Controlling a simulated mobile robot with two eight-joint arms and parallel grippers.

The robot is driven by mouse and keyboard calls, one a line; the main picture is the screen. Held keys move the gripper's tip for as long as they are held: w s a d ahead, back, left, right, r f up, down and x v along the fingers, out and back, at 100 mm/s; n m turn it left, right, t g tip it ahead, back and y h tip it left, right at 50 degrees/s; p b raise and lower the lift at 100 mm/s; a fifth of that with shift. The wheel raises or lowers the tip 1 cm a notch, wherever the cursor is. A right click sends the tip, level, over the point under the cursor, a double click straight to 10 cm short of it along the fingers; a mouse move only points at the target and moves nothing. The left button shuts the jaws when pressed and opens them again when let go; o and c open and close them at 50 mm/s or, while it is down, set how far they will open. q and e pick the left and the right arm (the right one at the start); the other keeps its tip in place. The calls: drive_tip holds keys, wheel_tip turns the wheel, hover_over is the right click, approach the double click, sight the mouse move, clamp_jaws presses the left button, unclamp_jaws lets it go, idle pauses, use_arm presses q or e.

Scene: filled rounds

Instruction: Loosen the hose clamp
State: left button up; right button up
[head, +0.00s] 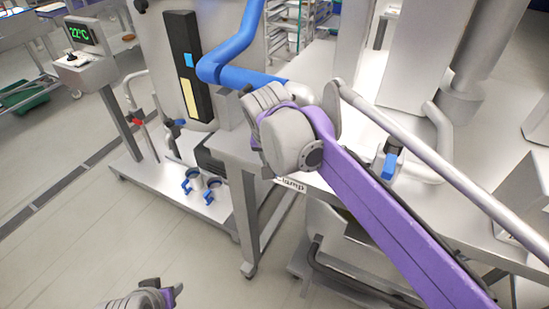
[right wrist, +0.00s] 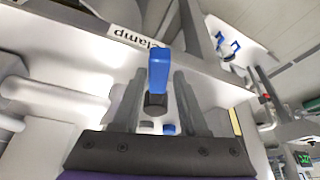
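In the right wrist view a blue lever (right wrist: 159,72) on a dark round base stands between the fingers of my right gripper (right wrist: 160,78). The fingers are apart, one on each side of the lever, with narrow gaps seeming to show; I see no clear grip. A "Clamp" label (right wrist: 133,36) on the bench edge is close by; it also shows in the head view (head: 291,185), partly covered by my right arm. That arm hides the lever and fingertips there. A blue hose (head: 232,58) runs in behind the wrist. My left gripper (head: 150,296) is low, at the bottom edge; its fingers are unclear.
A steel bench (head: 490,225) holds pipes and a second blue-handled valve (head: 390,163) at the right. A low cart (head: 160,183) with blue-handled fittings (head: 212,188) stands left. A display post (head: 85,40) is at upper left. The floor at lower left is clear.

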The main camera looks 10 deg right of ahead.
drive_tip(key=v, duration=1)
drive_tip(key=shift+s+r, duration=0.15)
drive_tip(key=shift+r, duration=0.25)
